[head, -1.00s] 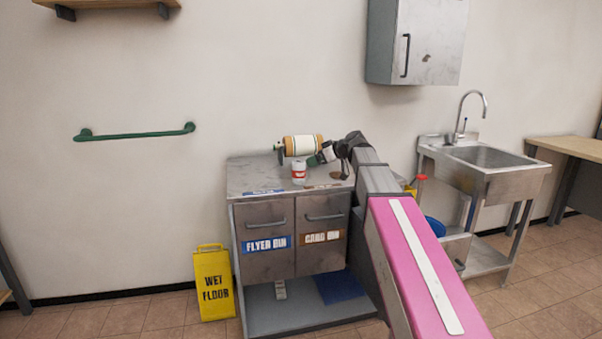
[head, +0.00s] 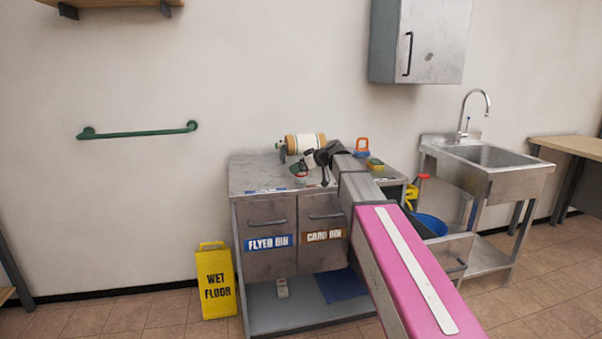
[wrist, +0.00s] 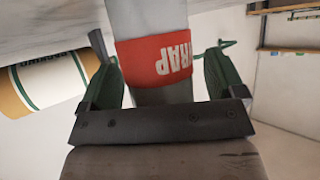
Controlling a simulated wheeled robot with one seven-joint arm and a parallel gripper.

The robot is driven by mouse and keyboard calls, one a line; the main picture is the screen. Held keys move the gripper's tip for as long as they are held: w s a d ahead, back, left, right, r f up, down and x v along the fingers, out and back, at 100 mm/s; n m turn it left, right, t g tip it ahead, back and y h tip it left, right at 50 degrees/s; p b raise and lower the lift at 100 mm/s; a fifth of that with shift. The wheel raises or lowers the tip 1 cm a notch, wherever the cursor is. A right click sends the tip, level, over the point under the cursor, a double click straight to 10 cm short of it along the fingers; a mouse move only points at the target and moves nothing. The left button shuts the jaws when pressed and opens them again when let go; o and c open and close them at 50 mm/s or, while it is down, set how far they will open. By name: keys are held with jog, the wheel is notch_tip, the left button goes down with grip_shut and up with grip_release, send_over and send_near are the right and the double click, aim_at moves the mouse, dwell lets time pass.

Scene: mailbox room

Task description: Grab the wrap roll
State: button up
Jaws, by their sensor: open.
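The wrap roll (wrist: 172,60) is a pale cylinder with a red band lettered "WRAP". In the wrist view it lies between the two green fingers of my gripper (wrist: 164,78), which are open, with a visible gap on each side. In the head view the wrap roll (head: 300,179) stands on the metal cabinet top and is mostly hidden behind my gripper (head: 302,165). I cannot tell from the frames whether either finger touches it.
A brown and white paper roll on a holder (head: 304,143) lies just behind; it shows at left in the wrist view (wrist: 50,82). An orange-handled item (head: 362,147) and a yellow-green sponge-like block (head: 375,164) sit to the right on the cabinet (head: 250,175).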

jog(key=c, duration=1)
